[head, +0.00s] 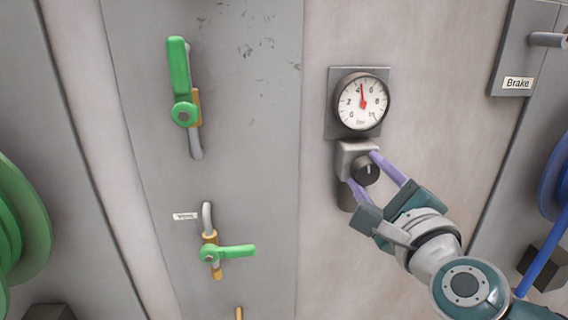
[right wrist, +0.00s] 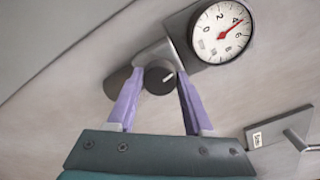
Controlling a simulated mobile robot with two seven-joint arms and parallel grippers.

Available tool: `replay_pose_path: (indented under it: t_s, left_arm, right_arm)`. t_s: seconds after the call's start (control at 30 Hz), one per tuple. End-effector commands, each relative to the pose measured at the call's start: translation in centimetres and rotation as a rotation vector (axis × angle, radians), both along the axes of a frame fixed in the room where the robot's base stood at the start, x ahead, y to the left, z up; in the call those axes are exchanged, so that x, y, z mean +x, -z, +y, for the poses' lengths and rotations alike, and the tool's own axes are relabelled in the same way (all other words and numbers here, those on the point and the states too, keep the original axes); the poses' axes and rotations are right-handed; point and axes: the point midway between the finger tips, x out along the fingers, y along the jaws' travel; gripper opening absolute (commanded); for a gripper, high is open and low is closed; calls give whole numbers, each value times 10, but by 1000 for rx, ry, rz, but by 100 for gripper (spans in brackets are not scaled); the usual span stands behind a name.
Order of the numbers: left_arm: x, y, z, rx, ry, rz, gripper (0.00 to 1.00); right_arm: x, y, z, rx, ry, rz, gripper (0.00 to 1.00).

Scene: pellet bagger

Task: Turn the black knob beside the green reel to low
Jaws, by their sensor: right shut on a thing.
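The black knob (head: 366,171) sits on a grey regulator body under a round gauge (head: 361,101) with a red needle. A light index line on the knob points roughly upward in the head view. My right gripper (head: 364,172) has its purple fingers on either side of the knob, shut on it. In the right wrist view the knob (right wrist: 159,79) shows between the two fingertips. The green reel (head: 20,222) is at the left edge, cut off by the frame. No low mark is readable around the knob. My left gripper is not in view.
A green-handled valve (head: 183,95) is at upper left, and another green-handled valve (head: 228,252) is below it beside a small label (head: 185,216). A plate labelled Brake (head: 517,83) with a lever is at upper right. A blue reel (head: 556,187) is at the right edge.

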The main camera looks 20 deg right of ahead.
Motion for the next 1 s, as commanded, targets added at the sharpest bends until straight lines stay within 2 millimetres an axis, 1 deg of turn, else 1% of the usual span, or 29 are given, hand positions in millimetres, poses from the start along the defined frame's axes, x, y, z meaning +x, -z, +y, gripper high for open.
replay_pose_path:
  t_s: [1.0]
  left_arm:
    - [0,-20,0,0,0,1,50]
  right_arm:
    - [0,-1,0,-939,2,227,0]
